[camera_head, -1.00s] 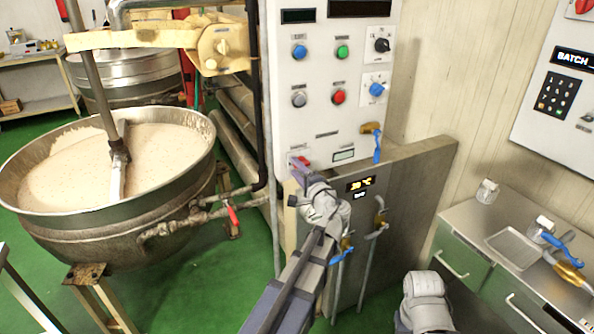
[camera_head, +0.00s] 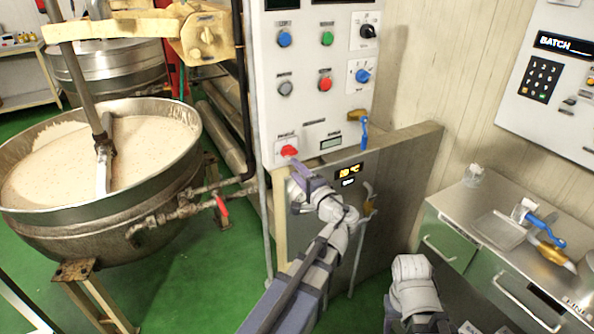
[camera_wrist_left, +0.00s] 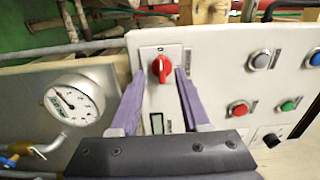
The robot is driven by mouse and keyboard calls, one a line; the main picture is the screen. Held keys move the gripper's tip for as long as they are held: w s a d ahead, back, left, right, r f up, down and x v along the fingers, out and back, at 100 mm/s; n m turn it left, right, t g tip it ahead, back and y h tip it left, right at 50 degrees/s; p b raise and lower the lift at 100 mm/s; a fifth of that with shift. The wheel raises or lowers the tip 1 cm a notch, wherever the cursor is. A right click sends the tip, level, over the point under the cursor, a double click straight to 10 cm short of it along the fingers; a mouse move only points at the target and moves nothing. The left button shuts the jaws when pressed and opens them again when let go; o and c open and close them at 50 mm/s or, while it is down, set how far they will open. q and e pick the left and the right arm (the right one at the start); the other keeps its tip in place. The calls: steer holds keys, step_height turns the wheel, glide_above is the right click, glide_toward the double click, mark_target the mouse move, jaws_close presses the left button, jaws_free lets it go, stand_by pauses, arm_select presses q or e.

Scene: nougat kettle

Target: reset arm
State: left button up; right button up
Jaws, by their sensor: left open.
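My left gripper (camera_head: 300,178) is in front of the lower left of the white control panel (camera_head: 300,60), just below a red rotary knob (camera_head: 288,151). In the left wrist view its two purple fingers (camera_wrist_left: 160,98) are apart and nothing is between them. The red knob (camera_wrist_left: 160,68) shows beyond and between the fingertips there, with a gap to each. My right arm shows at the lower right of the head view, but its gripper fingers are not visible.
A steel kettle (camera_head: 110,225) of pale mass stands at left. A steel counter (camera_head: 465,203) with a tray (camera_head: 497,231) is at right. A round gauge (camera_wrist_left: 75,100) shows in the wrist view.

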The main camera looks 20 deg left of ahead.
arm_select(q)
steer(key=s+d+f+n+g+h+p, duration=0.1)
steer(key=s+d+f+g+h+p, duration=0.3)
steer(key=s+d, duration=0.7)
steer(key=s+d+f+n+g+h+p, duration=0.2)
steer(key=s+d+f+g+h+p, duration=0.2)
steer(key=s+d+f+g+h, duration=0.3)
steer(key=s+d+f+h, duration=0.2)
steer(key=s+d, duration=0.2)
steer(key=d, duration=0.1)
steer(key=shift+d+f+n+p, duration=0.15)
steer(key=shift+d+n+p, duration=0.15)
